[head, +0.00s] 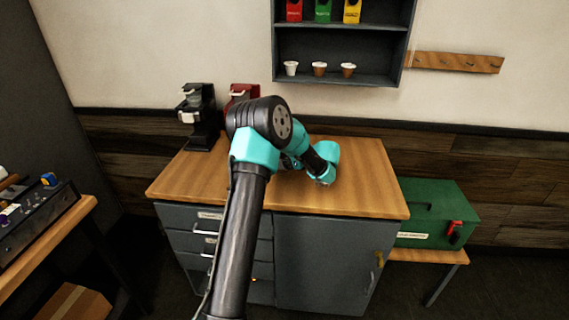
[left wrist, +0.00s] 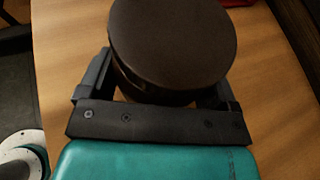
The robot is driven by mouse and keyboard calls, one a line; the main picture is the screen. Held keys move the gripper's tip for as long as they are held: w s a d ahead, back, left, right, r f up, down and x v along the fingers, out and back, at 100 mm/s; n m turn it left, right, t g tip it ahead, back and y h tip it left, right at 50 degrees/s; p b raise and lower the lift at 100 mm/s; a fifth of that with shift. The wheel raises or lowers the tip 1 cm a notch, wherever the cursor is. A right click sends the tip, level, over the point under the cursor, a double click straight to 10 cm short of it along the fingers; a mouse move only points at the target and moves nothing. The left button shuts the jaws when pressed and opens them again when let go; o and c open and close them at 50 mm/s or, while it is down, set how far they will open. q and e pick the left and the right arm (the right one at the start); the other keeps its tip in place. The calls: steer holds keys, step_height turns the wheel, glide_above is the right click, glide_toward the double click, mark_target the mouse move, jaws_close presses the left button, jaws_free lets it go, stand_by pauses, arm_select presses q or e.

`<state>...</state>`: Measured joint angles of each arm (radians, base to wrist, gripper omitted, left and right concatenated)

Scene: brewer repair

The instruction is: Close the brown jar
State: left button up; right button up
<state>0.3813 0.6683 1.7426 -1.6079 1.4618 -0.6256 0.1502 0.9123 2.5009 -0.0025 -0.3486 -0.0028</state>
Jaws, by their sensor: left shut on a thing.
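In the left wrist view a brown jar (left wrist: 150,92) stands between the fingers of my left gripper (left wrist: 160,85), one finger on each side. The gripper is shut on it. A broad, flat, round dark brown top (left wrist: 172,40) covers the jar and hides its inside. A dark line shows under the rim of this top; I cannot tell whether it is fully seated. In the head view my left arm reaches over the wooden cabinet top, and it hides the jar and the gripper's fingertips. My right gripper is not in view.
The wooden cabinet top (head: 365,190) is clear at the right. A black coffee brewer (head: 203,125) and a red machine (head: 240,93) stand at its back left. A shelf (head: 340,77) with small cups hangs above. A green toolbox (head: 432,205) sits at the right.

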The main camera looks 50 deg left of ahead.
arm_select(q)
steer(key=s+d+r, duration=0.1)
steer(key=s+d, duration=0.9)
steer(key=d, duration=0.1)
steer(key=shift+s+d+r, duration=0.15)
steer(key=shift+s+d, duration=0.05)
steer(key=shift+d, duration=0.1)
steer(key=w+d+f+m+t, duration=0.1)
steer(key=w+d+m+t, duration=0.45)
steer(key=w+d, duration=0.45)
steer(key=w+d+f+m+t+h, duration=0.1)
steer(key=d+m+t+h, duration=0.3)
steer(key=d, duration=1.3)
steer(key=w+d+f+m+t+h, duration=0.1)
steer(key=d+m+t+h, duration=0.4)
steer(key=d, duration=1.3)
steer(key=f+m+t, duration=0.1)
steer(key=m+t, duration=0.1)
steer(key=m, duration=0.1)
steer(key=shift+w+d+f+m, duration=0.15)
steer(key=shift+d+f+m, duration=0.1)
steer(key=shift+f+m, duration=0.1)
steer(key=shift+t, duration=0.25)
